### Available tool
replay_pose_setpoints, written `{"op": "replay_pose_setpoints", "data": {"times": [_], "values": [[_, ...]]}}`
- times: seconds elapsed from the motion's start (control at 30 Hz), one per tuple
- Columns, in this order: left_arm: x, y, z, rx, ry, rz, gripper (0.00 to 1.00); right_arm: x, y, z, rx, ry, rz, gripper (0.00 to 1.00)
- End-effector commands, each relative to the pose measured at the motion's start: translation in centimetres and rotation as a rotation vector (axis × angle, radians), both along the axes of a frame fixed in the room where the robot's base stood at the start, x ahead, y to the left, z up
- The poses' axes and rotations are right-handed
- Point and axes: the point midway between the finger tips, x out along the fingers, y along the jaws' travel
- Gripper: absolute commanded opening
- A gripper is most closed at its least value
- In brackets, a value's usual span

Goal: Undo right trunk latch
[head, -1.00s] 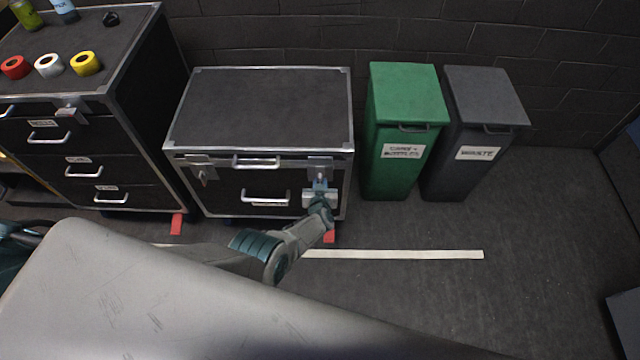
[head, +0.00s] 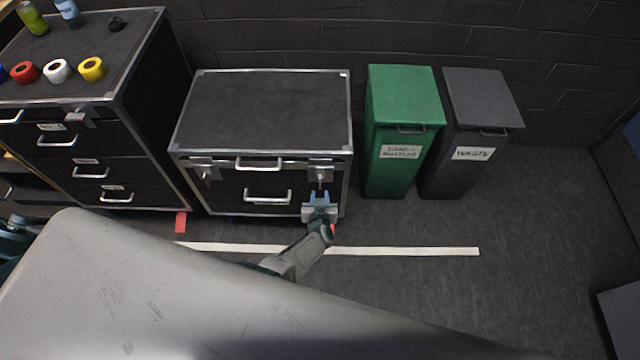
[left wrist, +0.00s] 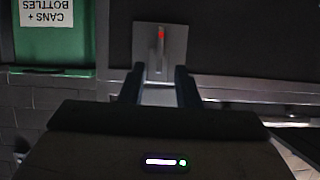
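The black trunk (head: 265,110) with metal edges stands against the wall in the head view. Its right latch (head: 320,174) is a grey plate with a small lever on the front, below the lid edge. The latch also shows upside down in the left wrist view (left wrist: 160,48), its narrow lever upright with a red mark. My left gripper (head: 319,195) is open just in front of and below that latch. Its two fingers (left wrist: 160,88) are spread with nothing visibly between them; contact with the lever cannot be told. My right gripper is not in view.
The trunk's left latch (head: 206,171) and handles (head: 258,163) are to the left. A drawer cabinet (head: 95,150) with tape rolls stands further left. A green bin (head: 402,130) and a grey bin (head: 470,135) stand right.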

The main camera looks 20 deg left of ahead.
Motion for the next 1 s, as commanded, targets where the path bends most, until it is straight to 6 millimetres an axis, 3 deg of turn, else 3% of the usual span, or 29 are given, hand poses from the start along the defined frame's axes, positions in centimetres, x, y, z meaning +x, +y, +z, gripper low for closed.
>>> {"op": "replay_pose_setpoints", "data": {"times": [0.07,0.27,1.0], "values": [[-1.4,-0.4,0.9,-0.002,0.001,0.001,0.29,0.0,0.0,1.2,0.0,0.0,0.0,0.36],[-3.1,-0.9,1.4,0.0,0.001,0.0,0.29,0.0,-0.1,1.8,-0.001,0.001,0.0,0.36],[-4.1,-0.9,0.7,-0.002,0.014,-0.011,0.29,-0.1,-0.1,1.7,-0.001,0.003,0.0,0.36]]}}
